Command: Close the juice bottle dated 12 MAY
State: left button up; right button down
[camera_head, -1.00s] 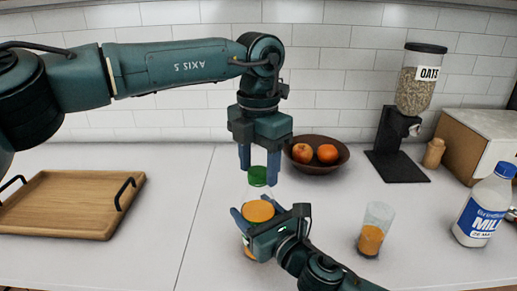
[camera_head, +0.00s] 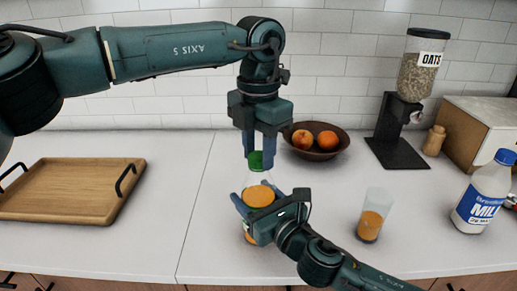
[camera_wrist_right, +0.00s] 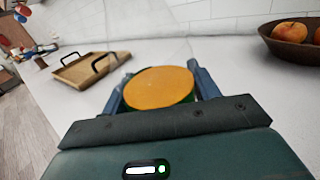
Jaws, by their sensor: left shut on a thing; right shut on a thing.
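The juice bottle (camera_head: 259,196) is clear, with orange juice inside, and stands about upright at the middle of the counter. My right gripper (camera_head: 254,205) is shut around its body; the juice surface also shows between the fingers in the right wrist view (camera_wrist_right: 160,88). A green cap (camera_head: 256,160) is at the top of the clear neck, between the fingertips of my left gripper (camera_head: 258,158), which points straight down and is shut on it. I cannot tell whether the cap is seated on the neck. The bottle's date is hidden.
A glass of juice (camera_head: 372,222) and a milk bottle (camera_head: 483,200) stand to the right. A fruit bowl (camera_head: 318,150) is close behind my left gripper. An oats dispenser (camera_head: 405,110) stands at the back right, and a wooden tray (camera_head: 75,190) lies on the left.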

pick_arm(q)
jog(key=o, duration=1.2)
jog(key=shift+c, duration=0.2)
notch_tip(320, 180, up, 12)
pick_arm(e)
jog(key=shift+c, duration=1.5)
grip_release()
pick_arm(q)
jog(key=shift+f+b, duration=0.8)
pick_arm(e)
jog(key=v, duration=1.3)
